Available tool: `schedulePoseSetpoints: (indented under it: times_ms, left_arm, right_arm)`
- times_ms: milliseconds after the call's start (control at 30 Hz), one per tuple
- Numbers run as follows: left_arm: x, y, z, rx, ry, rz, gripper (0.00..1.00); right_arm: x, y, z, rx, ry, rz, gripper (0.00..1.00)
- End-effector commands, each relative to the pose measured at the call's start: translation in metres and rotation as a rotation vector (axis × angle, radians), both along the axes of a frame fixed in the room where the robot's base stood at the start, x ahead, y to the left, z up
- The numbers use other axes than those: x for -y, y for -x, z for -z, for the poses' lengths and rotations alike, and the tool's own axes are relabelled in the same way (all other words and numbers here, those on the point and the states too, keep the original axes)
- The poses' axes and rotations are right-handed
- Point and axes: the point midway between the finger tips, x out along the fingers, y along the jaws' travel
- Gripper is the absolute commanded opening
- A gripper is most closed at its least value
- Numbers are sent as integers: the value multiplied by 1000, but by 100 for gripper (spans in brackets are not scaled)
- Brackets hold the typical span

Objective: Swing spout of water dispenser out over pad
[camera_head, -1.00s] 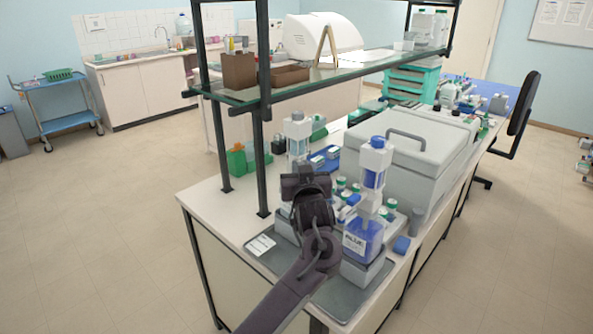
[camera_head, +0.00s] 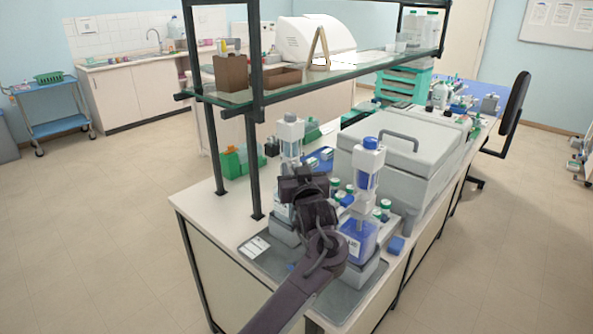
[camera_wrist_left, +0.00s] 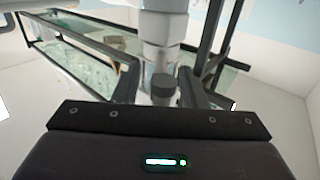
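The water dispenser (camera_head: 290,134), with a clear body and pale top, stands on the bench behind my left gripper (camera_head: 303,177). The gripper and arm hide its lower part, and I cannot make out its spout in the head view. In the left wrist view my left gripper (camera_wrist_left: 160,78) has its fingers apart. A white column with a grey round end (camera_wrist_left: 163,88) shows between them; I cannot tell whether they touch it. A dark grey mat (camera_head: 345,300) lies under the dispensers; I cannot make out a separate pad. My right gripper is not in view.
A blue-filled dispenser (camera_head: 358,238) stands close right of my left arm. A large grey lidded box (camera_head: 395,165) is behind it. A glass shelf (camera_head: 340,72) on dark posts overhangs the bench. Green-capped bottles stand between. The bench's front left corner is clear.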

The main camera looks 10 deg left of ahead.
Motion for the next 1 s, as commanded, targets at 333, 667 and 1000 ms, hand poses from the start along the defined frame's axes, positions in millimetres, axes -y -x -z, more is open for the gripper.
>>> schedulePoseSetpoints:
  times_ms: [333, 667, 1000]
  left_arm:
    - [0, 0, -21, 4, 2, 0, 38]
    - [1, 0, -101, 6, 3, 1, 38]
    - [1, 0, -176, 4, 1, 2, 38]
  right_arm:
    - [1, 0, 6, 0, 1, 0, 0]
    - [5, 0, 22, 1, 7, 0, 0]
    - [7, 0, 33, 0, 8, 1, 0]
